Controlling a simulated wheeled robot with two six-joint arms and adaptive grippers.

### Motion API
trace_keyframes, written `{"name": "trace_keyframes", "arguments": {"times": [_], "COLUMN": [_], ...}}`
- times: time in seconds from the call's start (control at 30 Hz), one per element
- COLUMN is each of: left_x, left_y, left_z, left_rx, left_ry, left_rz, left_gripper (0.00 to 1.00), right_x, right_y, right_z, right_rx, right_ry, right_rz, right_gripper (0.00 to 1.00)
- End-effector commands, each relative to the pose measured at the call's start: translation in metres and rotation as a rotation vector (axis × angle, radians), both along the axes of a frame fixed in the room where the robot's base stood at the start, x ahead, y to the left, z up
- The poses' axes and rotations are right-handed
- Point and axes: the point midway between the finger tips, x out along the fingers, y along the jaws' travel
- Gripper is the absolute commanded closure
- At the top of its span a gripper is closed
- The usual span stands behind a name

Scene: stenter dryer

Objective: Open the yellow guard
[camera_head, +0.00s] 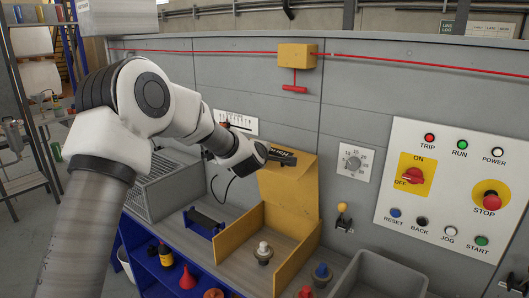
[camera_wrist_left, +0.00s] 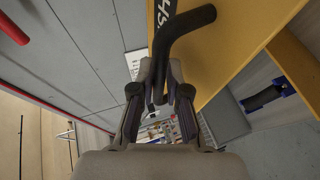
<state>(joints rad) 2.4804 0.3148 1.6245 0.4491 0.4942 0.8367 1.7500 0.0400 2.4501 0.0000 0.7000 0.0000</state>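The yellow guard (camera_head: 290,187) stands raised, its lid upright against the grey wall panel and dark lettering near its top edge. Below it, a yellow box frame (camera_head: 298,262) surrounds a white-topped knob (camera_head: 263,248). My left gripper (camera_head: 283,157) is at the lid's top edge. In the left wrist view the guard (camera_wrist_left: 222,50) fills the upper right. Its black bent handle (camera_wrist_left: 190,22) runs down between my left fingers (camera_wrist_left: 160,75), which close in on both sides of it. My right gripper is not in view.
A control panel (camera_head: 450,185) with switches and a red stop button is at right. A yellow box with a red pull handle (camera_head: 295,88) hangs above the guard. A wire mesh box (camera_head: 165,188) is at left. Bottles and a red funnel (camera_head: 188,278) stand on the lower shelf.

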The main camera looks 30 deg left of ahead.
Motion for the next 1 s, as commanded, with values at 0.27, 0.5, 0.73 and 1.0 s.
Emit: {"name": "trace_keyframes", "arguments": {"times": [0.27,0.5,0.73,1.0], "left_x": [0.0,-0.013,-0.065,-0.106], "left_y": [0.0,-0.005,-0.023,-0.037], "left_z": [-0.001,0.005,0.024,0.038], "left_rx": [-0.001,-0.002,-0.002,0.0], "left_ry": [0.001,-0.001,-0.002,-0.002], "left_rz": [0.0,0.001,-0.002,0.0], "left_gripper": [0.63,0.63,0.63,0.63], "right_x": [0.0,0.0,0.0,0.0], "right_y": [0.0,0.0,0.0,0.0], "right_z": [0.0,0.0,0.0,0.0], "right_rx": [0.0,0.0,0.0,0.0], "right_ry": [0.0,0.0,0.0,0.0], "right_rz": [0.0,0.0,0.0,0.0], "right_gripper": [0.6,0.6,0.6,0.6]}}
